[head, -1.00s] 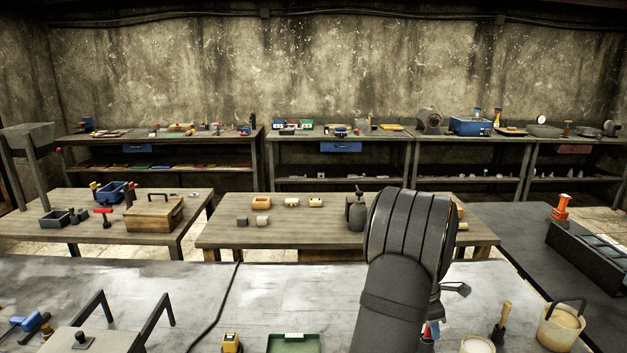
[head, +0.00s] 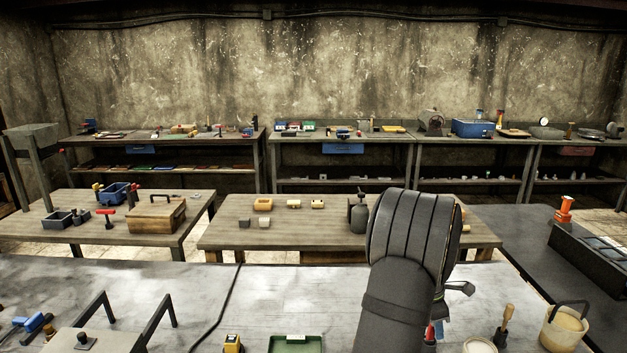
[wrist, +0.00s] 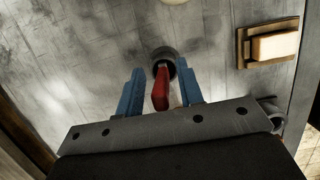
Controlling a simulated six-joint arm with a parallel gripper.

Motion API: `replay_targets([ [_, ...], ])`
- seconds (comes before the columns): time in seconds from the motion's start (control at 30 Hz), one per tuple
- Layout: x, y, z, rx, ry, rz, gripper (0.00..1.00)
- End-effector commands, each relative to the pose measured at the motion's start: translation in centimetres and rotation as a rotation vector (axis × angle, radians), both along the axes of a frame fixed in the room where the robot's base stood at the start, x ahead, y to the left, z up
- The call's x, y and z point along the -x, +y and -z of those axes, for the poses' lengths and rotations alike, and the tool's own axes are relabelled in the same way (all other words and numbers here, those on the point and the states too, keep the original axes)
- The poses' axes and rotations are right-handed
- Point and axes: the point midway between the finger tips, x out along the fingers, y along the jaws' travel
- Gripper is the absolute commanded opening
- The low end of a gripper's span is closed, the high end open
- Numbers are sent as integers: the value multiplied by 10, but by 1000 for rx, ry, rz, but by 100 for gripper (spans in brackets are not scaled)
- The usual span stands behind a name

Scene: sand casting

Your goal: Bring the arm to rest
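My gripper (wrist: 160,88) has two blue fingers and is open, with the fingers well apart in the wrist view. A red, tapered thing (wrist: 160,92) shows between the fingers, with a gap on each side. Its far end meets a dark round ring or cup (wrist: 165,60) on the grey surface. I cannot tell how high the fingers are above it. In the head view my dark arm rises from the bottom edge right of the middle and hides most of the gripper. Small red and blue bits show low beside the arm; I cannot tell which part they are.
The grey bench (head: 330,290) in front holds a green tray (head: 295,344), a pale pot (head: 480,345), a wooden-handled brush (head: 503,325) and a bucket (head: 563,328). A wooden block with a pale top (wrist: 272,45) lies at right in the wrist view. The bench's middle is clear.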

Motion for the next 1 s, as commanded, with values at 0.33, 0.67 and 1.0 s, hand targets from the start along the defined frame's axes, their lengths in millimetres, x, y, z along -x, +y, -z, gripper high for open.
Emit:
replay_targets([
  [0.33, -1, 14, -29, 2, -4, -1, 34],
  [0.67, -1, 31, -92, 2, -5, 0, 34],
  [1.0, 1, 15, -34, -2, 4, 1, 34],
])
